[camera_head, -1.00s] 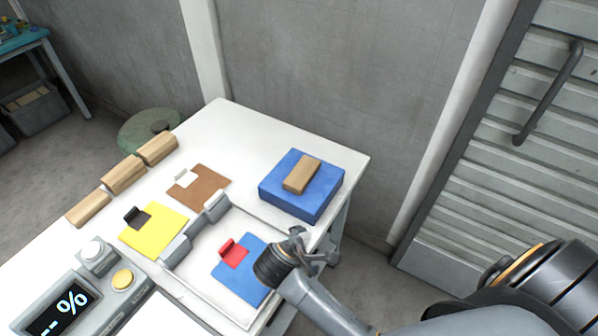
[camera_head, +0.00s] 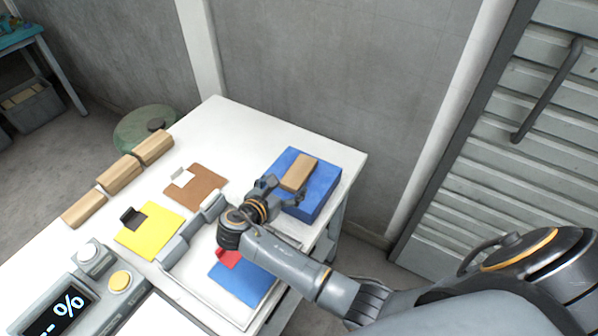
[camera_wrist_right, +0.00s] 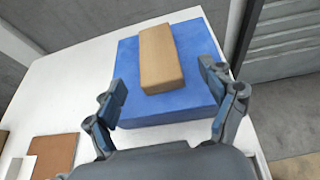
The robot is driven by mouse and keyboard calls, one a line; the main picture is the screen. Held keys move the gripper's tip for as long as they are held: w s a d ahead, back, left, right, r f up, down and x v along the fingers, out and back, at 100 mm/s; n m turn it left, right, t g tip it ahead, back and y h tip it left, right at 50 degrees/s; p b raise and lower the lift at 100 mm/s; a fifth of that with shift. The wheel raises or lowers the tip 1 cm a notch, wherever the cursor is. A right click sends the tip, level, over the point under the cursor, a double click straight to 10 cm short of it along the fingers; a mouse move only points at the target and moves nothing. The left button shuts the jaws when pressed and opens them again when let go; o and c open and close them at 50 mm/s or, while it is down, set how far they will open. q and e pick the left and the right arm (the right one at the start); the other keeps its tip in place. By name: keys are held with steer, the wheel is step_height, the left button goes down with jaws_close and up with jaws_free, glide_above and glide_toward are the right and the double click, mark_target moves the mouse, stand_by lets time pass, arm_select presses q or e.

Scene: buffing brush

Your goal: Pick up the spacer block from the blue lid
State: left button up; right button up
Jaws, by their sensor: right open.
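The spacer block (camera_head: 299,173) is a tan wooden block lying on top of the blue lid (camera_head: 324,184) at the right far part of the table. In the right wrist view the block (camera_wrist_right: 160,58) lies lengthwise ahead of my gripper, on the blue lid (camera_wrist_right: 202,48). My right gripper (camera_head: 284,190) is at the near left side of the blue lid. Its fingers (camera_wrist_right: 165,102) are spread wide and empty, with the block ahead and between their lines. I cannot tell the exact height of the fingers over the lid. My left gripper is not in view.
The white table (camera_head: 238,122) also holds a brown plate (camera_head: 208,190), a yellow plate (camera_head: 160,232), a blue plate with a red tab (camera_head: 242,284), wooden blocks (camera_head: 120,174) along the left edge and a display box (camera_head: 55,310). A wall stands behind the table.

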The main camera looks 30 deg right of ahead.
mark_target(294, 177)
steer(key=p+x, duration=0.1)
steer(key=x, duration=0.7)
steer(key=shift+w+a+f, duration=0.2)
steer(key=shift+s, duration=0.1)
steer(key=c, duration=1.3)
